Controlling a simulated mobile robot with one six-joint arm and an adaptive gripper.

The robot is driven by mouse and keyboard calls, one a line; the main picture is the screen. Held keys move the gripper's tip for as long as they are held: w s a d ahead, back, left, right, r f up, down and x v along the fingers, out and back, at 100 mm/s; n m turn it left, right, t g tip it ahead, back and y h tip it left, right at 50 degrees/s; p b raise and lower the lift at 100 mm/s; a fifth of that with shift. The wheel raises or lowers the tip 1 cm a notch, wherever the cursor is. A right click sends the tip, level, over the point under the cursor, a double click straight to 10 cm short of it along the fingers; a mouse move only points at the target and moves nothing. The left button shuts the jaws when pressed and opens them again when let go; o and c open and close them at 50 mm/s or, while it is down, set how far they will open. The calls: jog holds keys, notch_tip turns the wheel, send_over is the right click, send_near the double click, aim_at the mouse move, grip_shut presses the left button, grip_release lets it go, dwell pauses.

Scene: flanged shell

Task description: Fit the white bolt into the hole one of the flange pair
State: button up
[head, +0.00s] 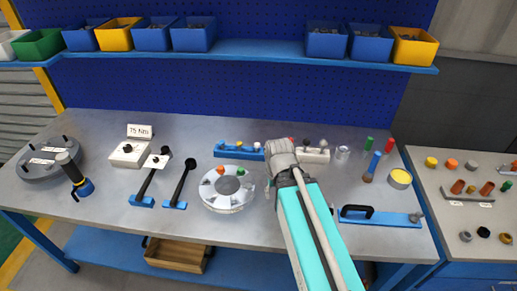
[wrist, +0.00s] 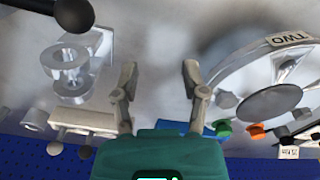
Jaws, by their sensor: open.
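My gripper (head: 278,172) is above the bench just right of the round flange pair. In the wrist view, its two fingers (wrist: 160,85) stand apart with only grey bench between them. The flange pair (head: 222,204) is a pale round ring with a dark centre. It also shows in the wrist view (wrist: 228,72), with a TWO label on its rim and green and orange bolts. The ONE label is not seen. A small whitish head (head: 257,145), possibly the white bolt, stands on the blue rack (head: 226,153) behind the flange. I cannot tell for sure.
Right of my gripper stand a white rack (head: 319,157), a silver collar (head: 342,153) and a blue tool with a black handle (head: 400,219). Black-handled tools (head: 181,182) lie left of the flange.

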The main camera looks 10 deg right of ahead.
jog(key=shift+o, duration=1.2)
jog(key=shift+w, duration=0.1)
jog(key=w+r+m+p, duration=0.3)
jog(key=w+m, duration=0.2)
jog(key=w, duration=0.5)
jog(key=w+r+m+p, duration=0.3)
jog(key=w+m, duration=0.2)
jog(key=w, duration=0.4)
jog(key=w+a+r+m+p, duration=0.1)
jog(key=w+r+m+p, duration=0.2)
jog(key=w, duration=0.7)
jog(key=m+p, duration=0.1)
jog(key=m, duration=0.1)
jog(key=shift+w+r+m, duration=0.3)
jog(key=shift+r, duration=0.1)
jog(key=shift+a, duration=0.1)
jog(key=b, duration=0.9)
send_over(257, 150)
jog(key=w, duration=0.2)
jog(key=f, duration=0.8)
jog(key=shift+s+f, duration=0.25)
jog(key=shift+f, duration=0.05)
